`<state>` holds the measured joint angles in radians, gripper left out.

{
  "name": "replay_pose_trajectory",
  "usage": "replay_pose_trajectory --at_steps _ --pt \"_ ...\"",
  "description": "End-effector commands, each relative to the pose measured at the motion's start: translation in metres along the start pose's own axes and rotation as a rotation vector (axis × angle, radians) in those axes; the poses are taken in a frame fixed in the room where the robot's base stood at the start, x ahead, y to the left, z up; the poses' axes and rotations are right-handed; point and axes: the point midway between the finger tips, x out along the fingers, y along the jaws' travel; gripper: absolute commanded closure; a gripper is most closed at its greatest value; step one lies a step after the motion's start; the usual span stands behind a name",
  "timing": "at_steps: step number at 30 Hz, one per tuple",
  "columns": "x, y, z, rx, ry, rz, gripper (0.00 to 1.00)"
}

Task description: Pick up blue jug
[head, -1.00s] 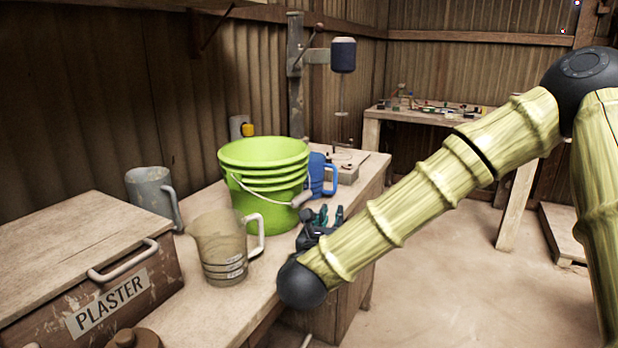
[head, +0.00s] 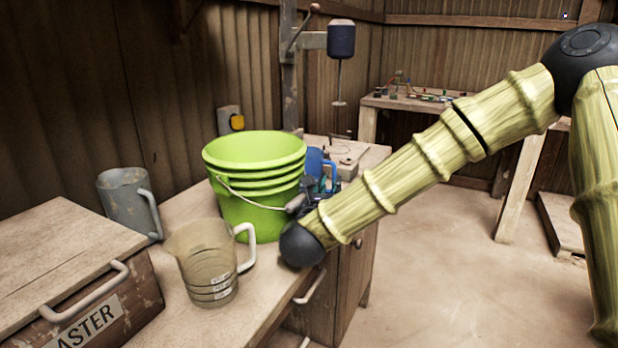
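The blue jug (head: 314,163) stands on the bench behind and to the right of the green bucket, which hides its left part. Its handle is on the right side. My gripper (head: 322,186) is small in the picture, right at the jug's front, and it overlaps the jug's lower part. My arm's dark wrist joint hides part of the gripper. I cannot tell whether the fingers touch the jug or whether they are open or shut.
The green bucket (head: 254,190) with a wire handle stands just left of my gripper. A clear jug (head: 205,262), a grey jug (head: 128,205) and the plaster box (head: 80,285) stand nearer. A mixer (head: 341,40) hangs above the bench's far end.

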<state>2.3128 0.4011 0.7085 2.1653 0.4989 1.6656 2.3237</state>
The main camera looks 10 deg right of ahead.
Motion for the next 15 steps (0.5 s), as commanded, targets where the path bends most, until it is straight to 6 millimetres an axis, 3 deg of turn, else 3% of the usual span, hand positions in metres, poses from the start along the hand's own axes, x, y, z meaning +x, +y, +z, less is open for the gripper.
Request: replay_pose_trajectory --at_steps 15 --pt "0.052 -0.002 0.0 0.0 -0.001 -0.003 0.79"
